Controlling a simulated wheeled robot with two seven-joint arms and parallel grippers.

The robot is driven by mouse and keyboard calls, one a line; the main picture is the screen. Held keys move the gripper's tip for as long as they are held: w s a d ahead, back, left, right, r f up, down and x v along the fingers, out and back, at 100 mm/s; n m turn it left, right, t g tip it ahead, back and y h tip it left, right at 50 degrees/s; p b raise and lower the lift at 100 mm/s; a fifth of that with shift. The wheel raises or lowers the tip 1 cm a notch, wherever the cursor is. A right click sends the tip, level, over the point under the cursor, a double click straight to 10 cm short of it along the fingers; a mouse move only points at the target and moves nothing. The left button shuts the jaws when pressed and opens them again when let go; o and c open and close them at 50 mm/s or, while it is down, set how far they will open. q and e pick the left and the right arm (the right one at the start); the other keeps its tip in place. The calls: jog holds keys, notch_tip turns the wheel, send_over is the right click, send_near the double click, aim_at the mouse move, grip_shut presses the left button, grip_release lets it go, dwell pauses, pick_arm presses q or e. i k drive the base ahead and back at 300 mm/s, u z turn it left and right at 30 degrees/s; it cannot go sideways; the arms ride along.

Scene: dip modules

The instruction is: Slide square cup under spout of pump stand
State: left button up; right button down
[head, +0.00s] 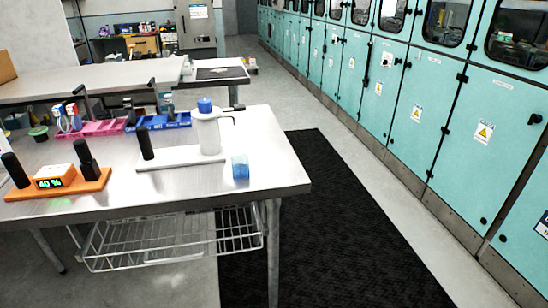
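The square cup (240,168) is small and see-through, with blue in it. It stands upright on the metal table near its right front corner. The pump stand (182,164) has a flat white base with a black upright post. A translucent white bottle (210,134) with a blue cap stands at its right end. A spout (231,112) with a dark tip points right from near the bottle's top. The cup is to the right of the base and nearer the front than the spout tip, apart from the stand. Neither gripper is in view.
On the metal table (150,200), an orange module (95,186) with a lit display stands at left. Pink (103,128) and blue (172,120) trays with tools are behind. A wire shelf (165,240) hangs below. Teal cabinets (400,90) line the right, beyond a black mat (330,220).

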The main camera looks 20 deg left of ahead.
aim_at(240, 167)
jog(key=u, duration=0.4)
jog(key=i, duration=0.85)
jog(key=u, duration=0.65)
